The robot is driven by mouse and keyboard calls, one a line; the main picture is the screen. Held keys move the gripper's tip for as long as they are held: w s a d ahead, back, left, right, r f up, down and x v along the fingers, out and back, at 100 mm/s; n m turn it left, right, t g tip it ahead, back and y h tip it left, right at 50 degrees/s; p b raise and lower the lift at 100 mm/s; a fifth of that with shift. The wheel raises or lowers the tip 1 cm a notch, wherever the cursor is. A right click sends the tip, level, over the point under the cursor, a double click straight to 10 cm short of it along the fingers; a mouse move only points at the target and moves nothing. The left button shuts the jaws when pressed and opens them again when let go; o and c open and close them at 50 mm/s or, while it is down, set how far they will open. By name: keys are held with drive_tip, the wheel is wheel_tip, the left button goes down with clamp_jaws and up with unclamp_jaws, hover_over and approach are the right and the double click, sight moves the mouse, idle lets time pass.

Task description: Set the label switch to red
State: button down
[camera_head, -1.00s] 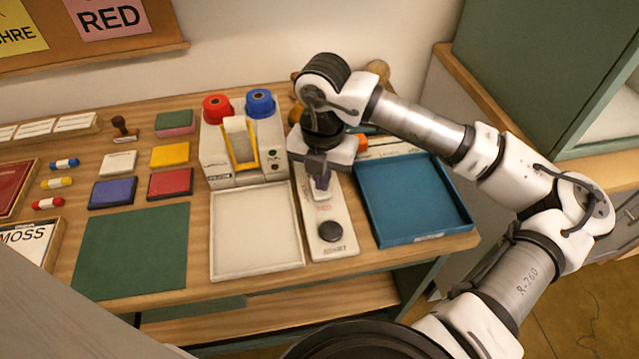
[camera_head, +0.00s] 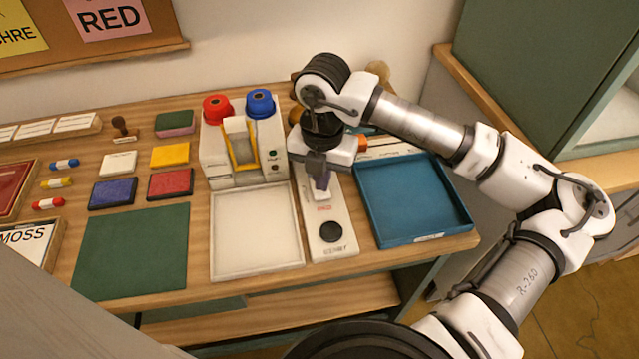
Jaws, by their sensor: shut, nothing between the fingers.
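The label switch sits on a narrow white panel (camera_head: 338,246) between the white tray and the blue tray. Its white switch piece (camera_head: 322,193) shows partly below my fingers, and small red lettering shows just under it. A round black knob (camera_head: 331,231) is lower on the same panel. My gripper (camera_head: 321,182) points down at the upper part of the panel, with its fingers shut and nothing seen between them. The fingertips are at the switch piece; I cannot tell whether they touch it. My gripper and wrist hide the panel's upper end.
A white dispenser (camera_head: 215,160) with a red roll (camera_head: 216,108) and a blue roll (camera_head: 260,103) stands left of my gripper. An empty white tray (camera_head: 255,232) and an empty blue tray (camera_head: 410,200) flank the panel. A green mat (camera_head: 130,250) lies at left.

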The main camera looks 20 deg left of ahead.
sight(322, 194)
drive_tip(key=shift+f+b, duration=1)
drive_tip(key=shift+b, duration=0.1)
idle(0.8)
drive_tip(key=shift+r, duration=0.1)
drive_tip(key=shift+r+p, duration=1.45)
drive_tip(key=shift+r, duration=2)
